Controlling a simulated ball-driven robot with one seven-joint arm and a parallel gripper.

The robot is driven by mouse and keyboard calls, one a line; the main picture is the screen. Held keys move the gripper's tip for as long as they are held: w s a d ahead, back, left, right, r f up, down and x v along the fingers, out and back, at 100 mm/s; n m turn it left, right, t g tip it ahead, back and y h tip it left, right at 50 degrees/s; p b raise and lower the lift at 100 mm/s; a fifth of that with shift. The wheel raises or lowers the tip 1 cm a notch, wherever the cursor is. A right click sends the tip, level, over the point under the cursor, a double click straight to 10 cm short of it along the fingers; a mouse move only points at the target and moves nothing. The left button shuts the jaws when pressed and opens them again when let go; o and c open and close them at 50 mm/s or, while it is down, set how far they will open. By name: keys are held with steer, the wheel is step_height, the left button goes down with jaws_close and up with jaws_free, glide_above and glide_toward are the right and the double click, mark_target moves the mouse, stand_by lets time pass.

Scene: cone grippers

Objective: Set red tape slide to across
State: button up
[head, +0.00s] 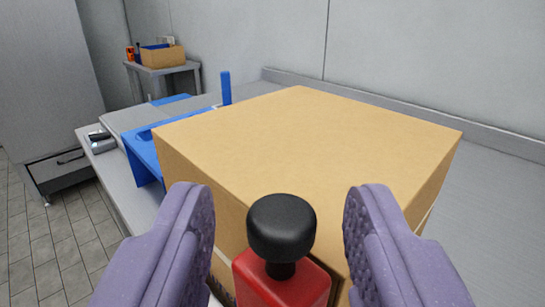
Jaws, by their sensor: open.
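The red tape slide (283,287) shows at the bottom middle, a red block topped by a round black knob (281,226) on a short black stem. My gripper (274,215) is open, with one purple padded finger on each side of the knob and clear gaps between. The fingers do not appear to touch the knob. The lower part of the slide is cut off by the picture's edge. A large closed cardboard box (310,140) stands right behind the slide. Whether the slide itself touches the box I cannot tell.
A blue fixture (143,160) with an upright blue post (226,88) stands left of the box on a grey bench (490,190). Small dark and grey items (101,141) lie at the bench's left edge. A side table (165,80) holds a small open box. Tiled floor lies left.

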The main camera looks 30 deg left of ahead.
steer(key=x, duration=0.4)
steer(key=shift+w+b, duration=0.15)
steer(key=shift+b, duration=0.2)
steer(key=shift+c, duration=0.5)
jaws_close()
